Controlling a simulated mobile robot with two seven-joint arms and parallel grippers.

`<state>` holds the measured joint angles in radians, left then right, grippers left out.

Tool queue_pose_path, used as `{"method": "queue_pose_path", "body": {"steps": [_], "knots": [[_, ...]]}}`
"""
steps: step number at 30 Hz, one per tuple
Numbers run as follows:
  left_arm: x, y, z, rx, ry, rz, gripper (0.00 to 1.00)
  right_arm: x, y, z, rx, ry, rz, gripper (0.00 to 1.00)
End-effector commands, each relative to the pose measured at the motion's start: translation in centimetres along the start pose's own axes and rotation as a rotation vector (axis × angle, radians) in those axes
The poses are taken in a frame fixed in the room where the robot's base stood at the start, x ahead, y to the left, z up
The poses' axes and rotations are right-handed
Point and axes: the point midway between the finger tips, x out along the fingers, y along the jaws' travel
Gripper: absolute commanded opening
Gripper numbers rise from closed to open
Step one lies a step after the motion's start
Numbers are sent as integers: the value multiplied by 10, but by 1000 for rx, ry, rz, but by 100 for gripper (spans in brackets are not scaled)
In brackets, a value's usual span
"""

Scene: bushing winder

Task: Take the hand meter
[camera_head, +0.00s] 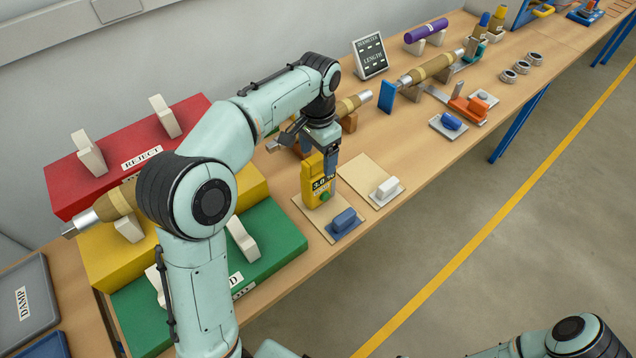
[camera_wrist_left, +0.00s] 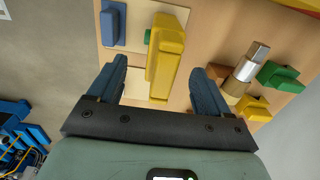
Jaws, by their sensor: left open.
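The hand meter (camera_head: 314,184) is a yellow upright block with a dark display and a green button. It stands on a pale square mat (camera_head: 318,226) on the bench, beside a blue block. My left gripper (camera_head: 325,160) is right above and behind the meter in the head view. In the left wrist view the meter (camera_wrist_left: 166,55) shows between and beyond the two blue fingers of my left gripper (camera_wrist_left: 160,85), which is open. Whether the fingers overlap the meter's height is hard to tell. Of my right arm, only a part shows at the lower right; its gripper is out of view.
A white block (camera_head: 388,187) on a second mat is right of the meter. The green tray (camera_head: 280,245), yellow tray and red REJECT tray (camera_head: 75,190) are at left. A bushing on supports (camera_head: 352,103) lies behind. The floor in front is clear.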

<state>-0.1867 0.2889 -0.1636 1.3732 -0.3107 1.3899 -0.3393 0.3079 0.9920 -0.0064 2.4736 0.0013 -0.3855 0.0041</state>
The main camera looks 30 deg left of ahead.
Motion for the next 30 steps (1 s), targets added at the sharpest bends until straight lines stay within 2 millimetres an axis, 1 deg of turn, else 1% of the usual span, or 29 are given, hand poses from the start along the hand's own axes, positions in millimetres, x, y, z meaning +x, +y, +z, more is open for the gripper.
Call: {"method": "queue_pose_path", "body": {"steps": [5, 12, 15, 23, 26, 27, 29, 30], "knots": [[11, -1, -1, -1, 0, 0, 79, 2, 1, 1, 0, -1, 0, 62], [46, -4, -4, 0, 0, 1, 79, 6, 3, 4, 1, -5, 1, 62], [55, -4, -4, 0, 2, 1, 79, 8, 4, 5, 1, -6, 2, 62], [56, -5, -5, 0, 3, 0, 79, 7, 4, 5, 1, -6, 2, 62], [56, -5, -5, 0, 3, 0, 49, 7, 4, 5, 1, -6, 2, 62], [56, -5, -5, 0, 3, 0, 36, 7, 4, 5, 1, -6, 2, 62], [56, -5, -5, 0, 3, -1, 17, 7, 4, 5, 1, -6, 2, 62], [56, -5, -5, 0, 3, -1, 4, 7, 4, 5, 1, -6, 2, 62]]}}
